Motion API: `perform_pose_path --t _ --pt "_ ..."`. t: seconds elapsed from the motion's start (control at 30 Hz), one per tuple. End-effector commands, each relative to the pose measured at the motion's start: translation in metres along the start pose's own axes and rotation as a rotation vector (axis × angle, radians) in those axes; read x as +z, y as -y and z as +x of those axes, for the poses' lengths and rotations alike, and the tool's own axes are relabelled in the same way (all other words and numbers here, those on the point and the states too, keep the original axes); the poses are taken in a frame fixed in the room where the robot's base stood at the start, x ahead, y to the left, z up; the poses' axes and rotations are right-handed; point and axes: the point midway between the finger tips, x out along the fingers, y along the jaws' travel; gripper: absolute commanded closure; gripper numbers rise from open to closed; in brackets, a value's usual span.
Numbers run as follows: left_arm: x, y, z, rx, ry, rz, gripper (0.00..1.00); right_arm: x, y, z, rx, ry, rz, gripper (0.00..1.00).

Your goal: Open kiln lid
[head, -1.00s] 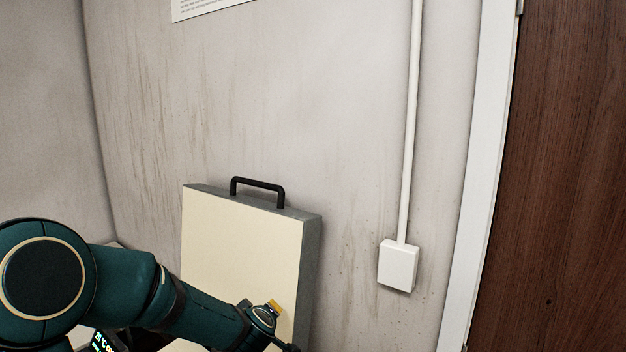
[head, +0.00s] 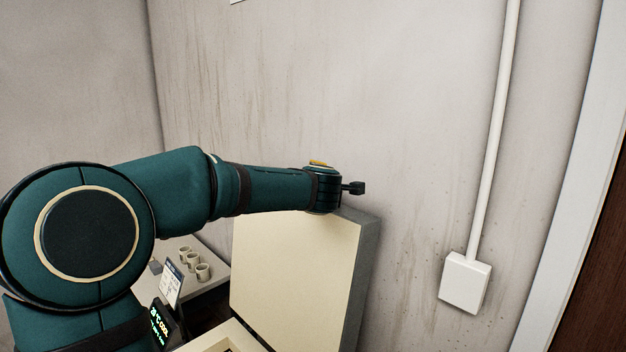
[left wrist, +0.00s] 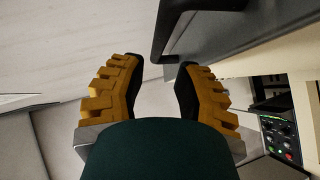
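The kiln lid (head: 290,265) stands raised and nearly upright near the wall in the head view, its cream inner face towards me. My left arm crosses in front of its top edge, and the lid's handle is hidden or not clearly seen there. In the left wrist view, my left gripper (left wrist: 157,75) is open, with its two yellow-backed fingers apart and nothing between them. The black handle (left wrist: 162,42) on the lid's grey side (left wrist: 245,42) lies just beyond the fingertips, apart from them. My right gripper is not in view.
A display with green text (head: 158,325) stands at the lower left, with small cups (head: 203,272) on a white surface behind it. A wall box (head: 466,283) with a conduit is at the right. A control panel (left wrist: 280,137) shows in the left wrist view.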

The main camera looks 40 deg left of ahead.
Motion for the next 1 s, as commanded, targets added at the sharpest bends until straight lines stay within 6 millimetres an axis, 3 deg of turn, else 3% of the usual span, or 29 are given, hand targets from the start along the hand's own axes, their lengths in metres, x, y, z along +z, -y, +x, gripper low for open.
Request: perform_pose_path --t 0.2,0.4,0.87,0.93,0.97,1.0 --pt "0.000 0.001 0.043 -0.001 0.000 0.002 0.68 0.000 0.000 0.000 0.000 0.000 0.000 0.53" --pt "0.000 0.000 0.068 -0.001 0.000 0.001 0.68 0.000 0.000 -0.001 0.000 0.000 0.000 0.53" --pt "0.000 0.000 0.076 0.001 0.001 0.001 0.68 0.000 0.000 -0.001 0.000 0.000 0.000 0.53" --pt "0.000 0.000 0.076 0.001 0.001 0.001 0.93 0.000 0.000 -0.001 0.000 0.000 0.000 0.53" --pt "0.000 0.000 0.076 0.001 0.001 0.001 1.00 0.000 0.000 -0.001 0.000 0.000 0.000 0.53" --pt "0.000 0.000 0.076 0.001 0.001 0.001 1.00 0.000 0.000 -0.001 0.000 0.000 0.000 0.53"
